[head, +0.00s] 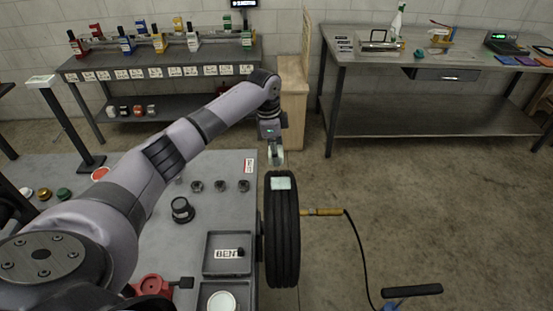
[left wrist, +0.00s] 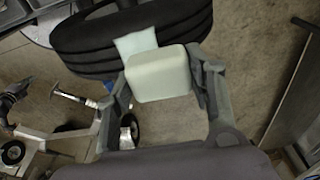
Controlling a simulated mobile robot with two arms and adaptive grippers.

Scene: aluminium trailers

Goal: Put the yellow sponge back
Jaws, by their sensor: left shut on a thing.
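My left gripper (head: 275,153) hangs just above the upright black tire (head: 282,235) at the right edge of the grey table (head: 245,200). In the left wrist view its two fingers are shut on a pale, whitish-green block (left wrist: 160,73), sponge-like in shape; no clear yellow shows on it. A pale flat patch (head: 281,183) lies on the tire's tread. It also shows in the left wrist view (left wrist: 134,43), just beyond the block; whether the two touch I cannot tell. I see no clearly yellow sponge. My right gripper is not in view.
A grey tray (head: 212,266), a black knob-like part (head: 181,208) and a red tool (head: 152,287) are on the near table. A hose with a brass end (head: 322,212) is right of the tire. Benches with bottles (head: 158,42) and tools (head: 380,42) stand behind. Open floor lies between.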

